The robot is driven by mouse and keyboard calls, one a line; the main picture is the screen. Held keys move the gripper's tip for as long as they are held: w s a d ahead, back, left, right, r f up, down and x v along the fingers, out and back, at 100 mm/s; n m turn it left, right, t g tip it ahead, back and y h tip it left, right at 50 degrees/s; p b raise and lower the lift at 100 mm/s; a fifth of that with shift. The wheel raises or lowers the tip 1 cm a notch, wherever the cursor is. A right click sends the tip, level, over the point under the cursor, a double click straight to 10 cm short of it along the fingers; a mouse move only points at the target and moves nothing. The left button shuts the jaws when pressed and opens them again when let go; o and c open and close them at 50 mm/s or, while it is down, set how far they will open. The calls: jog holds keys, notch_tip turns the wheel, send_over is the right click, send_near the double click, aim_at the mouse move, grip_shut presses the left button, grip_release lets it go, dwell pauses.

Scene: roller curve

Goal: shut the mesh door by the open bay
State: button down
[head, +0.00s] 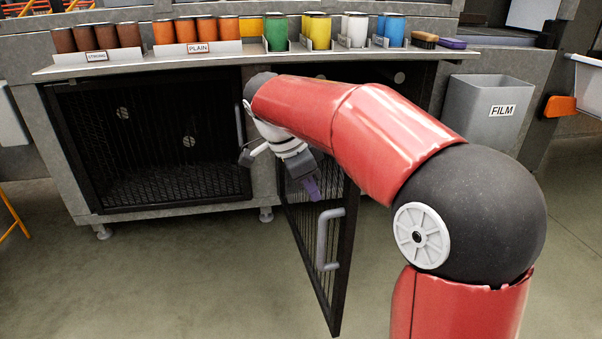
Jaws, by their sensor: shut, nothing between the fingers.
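The mesh door (341,255) stands swung open toward me, hinged near the middle of the counter front. It is a dark framed mesh panel with a grey bar handle (323,240) near its free edge. The open bay (405,78) behind it, under the right half of the counter, is mostly hidden by my red arm. My gripper (310,188) is shut and empty, pointing down by the upper part of the door, left of and above the handle. I cannot tell whether it touches the mesh.
A second mesh door (150,145) on the left is closed. The counter top (250,58) carries several coloured cups and a brush (424,41). A grey bin marked FILM (486,112) stands right of the bay. The floor in front is clear.

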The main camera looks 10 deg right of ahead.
aim_at(329, 183)
jog(key=shift+w+d+r, duration=0.1)
jog(key=shift+d, duration=0.8)
jog(key=shift+w+d+r, duration=0.1)
jog(key=shift+d, duration=0.8)
